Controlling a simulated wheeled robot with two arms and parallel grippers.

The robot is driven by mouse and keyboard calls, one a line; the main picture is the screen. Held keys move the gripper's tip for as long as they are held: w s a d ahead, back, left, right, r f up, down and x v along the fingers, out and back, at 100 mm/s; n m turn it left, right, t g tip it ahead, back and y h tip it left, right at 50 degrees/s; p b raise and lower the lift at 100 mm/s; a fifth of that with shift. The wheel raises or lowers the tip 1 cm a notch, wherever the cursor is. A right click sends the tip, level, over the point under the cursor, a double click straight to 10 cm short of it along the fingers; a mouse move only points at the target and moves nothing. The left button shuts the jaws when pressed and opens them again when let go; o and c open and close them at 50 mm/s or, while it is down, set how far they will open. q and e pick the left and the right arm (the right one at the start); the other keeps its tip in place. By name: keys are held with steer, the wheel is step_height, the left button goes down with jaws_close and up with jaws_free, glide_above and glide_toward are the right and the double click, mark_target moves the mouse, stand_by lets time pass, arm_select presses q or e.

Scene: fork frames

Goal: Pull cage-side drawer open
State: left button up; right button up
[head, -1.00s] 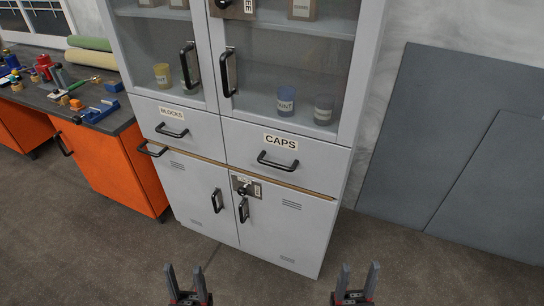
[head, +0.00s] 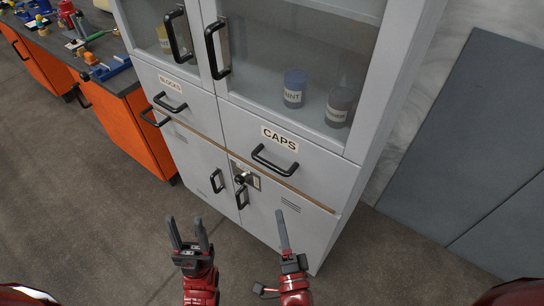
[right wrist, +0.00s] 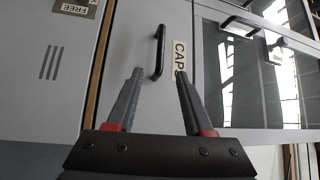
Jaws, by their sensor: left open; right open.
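A grey cabinet has two drawers side by side, both shut. The left drawer (head: 199,119) bears a BLOCKS label and a black bar handle (head: 170,104). The right drawer (head: 310,166) bears a CAPS label (head: 280,138) and a black handle (head: 273,162); this handle also shows in the right wrist view (right wrist: 158,52). My right gripper (head: 283,225) is open and empty, below the CAPS handle in the head view. In the right wrist view its fingers (right wrist: 159,75) point towards that handle, which lies beyond the tips. My left gripper (head: 185,224) is open and empty, in front of the lower doors.
Glass doors (head: 290,60) above and lower doors (head: 205,175) with handles are shut. Another black handle (head: 153,118) juts out at the cabinet's left edge. An orange workbench (head: 135,130) with tools stands left. Grey panels (head: 470,140) lean on the right wall. Floor in front is clear.

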mark_target(270, 165)
steer(key=p+x, duration=0.3)
steer(key=x, duration=1.3)
steer(key=shift+w+r+p, duration=0.1)
steer(key=shift+w+p, duration=0.1)
steer(key=shift+p, duration=0.15)
steer(key=shift+w+a, duration=0.1)
steer(key=shift+w, duration=0.25)
steer(key=shift+c, duration=0.3)
jaws_close()
steer(key=shift+s, duration=0.1)
